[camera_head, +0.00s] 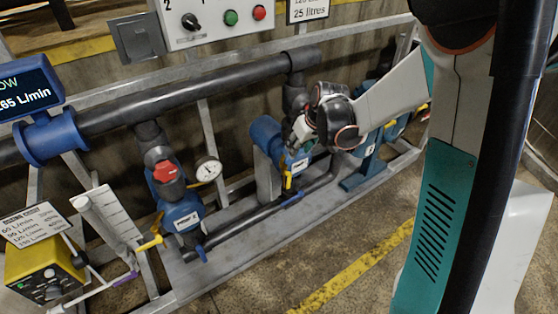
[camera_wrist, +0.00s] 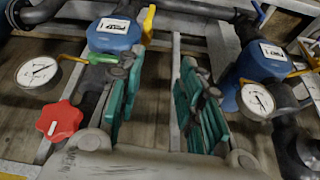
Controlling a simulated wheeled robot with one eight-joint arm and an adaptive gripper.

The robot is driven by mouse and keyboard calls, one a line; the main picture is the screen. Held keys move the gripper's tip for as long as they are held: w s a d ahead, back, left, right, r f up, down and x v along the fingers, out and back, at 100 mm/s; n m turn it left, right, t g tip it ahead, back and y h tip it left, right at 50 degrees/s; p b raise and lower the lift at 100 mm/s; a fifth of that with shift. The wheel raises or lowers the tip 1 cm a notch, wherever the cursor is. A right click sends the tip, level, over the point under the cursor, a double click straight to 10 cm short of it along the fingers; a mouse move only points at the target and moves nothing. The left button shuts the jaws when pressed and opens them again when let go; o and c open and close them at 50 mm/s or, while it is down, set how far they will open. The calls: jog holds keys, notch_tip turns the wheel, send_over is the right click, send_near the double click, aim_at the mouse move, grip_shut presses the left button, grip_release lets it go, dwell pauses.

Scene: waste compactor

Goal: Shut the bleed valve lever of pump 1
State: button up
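In the head view a blue pump (camera_head: 184,214) stands at left, with a yellow lever (camera_head: 150,241) sticking out to its left. A second blue pump (camera_head: 296,160) stands further right, with a yellow lever (camera_head: 287,181) pointing down. The pump numbers are too small to read. My gripper (camera_head: 302,130) is beside the second pump, partly hidden by my wrist. In the wrist view its teal fingers (camera_wrist: 163,100) are spread with nothing between them. A labelled blue pump (camera_wrist: 112,40) and an upright yellow lever (camera_wrist: 149,23) are beyond the left finger, apart from it.
A red valve knob (camera_wrist: 59,121) and a pressure gauge (camera_wrist: 37,72) are left of my gripper in the wrist view. Another blue pump (camera_wrist: 262,65) and gauge (camera_wrist: 257,99) are at right. A grey pipe (camera_head: 200,92) crosses above the pumps. Open floor (camera_head: 320,240) lies in front.

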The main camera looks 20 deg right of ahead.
jog(key=n, duration=0.1)
send_near(290, 178)
jog(key=shift+g+y, duration=0.3)
jog(key=shift+g, duration=0.1)
jog(key=b+x, duration=0.1)
jog(key=x, duration=0.2)
jog(key=b+x, duration=0.2)
jog(key=x, duration=0.2)
jog(key=b+x, duration=0.1)
jog(key=x, duration=0.3)
jog(key=shift+w+d+f, duration=0.15)
jog(key=shift+w+d, duration=0.1)
jog(key=shift+w, duration=0.15)
grip_shut()
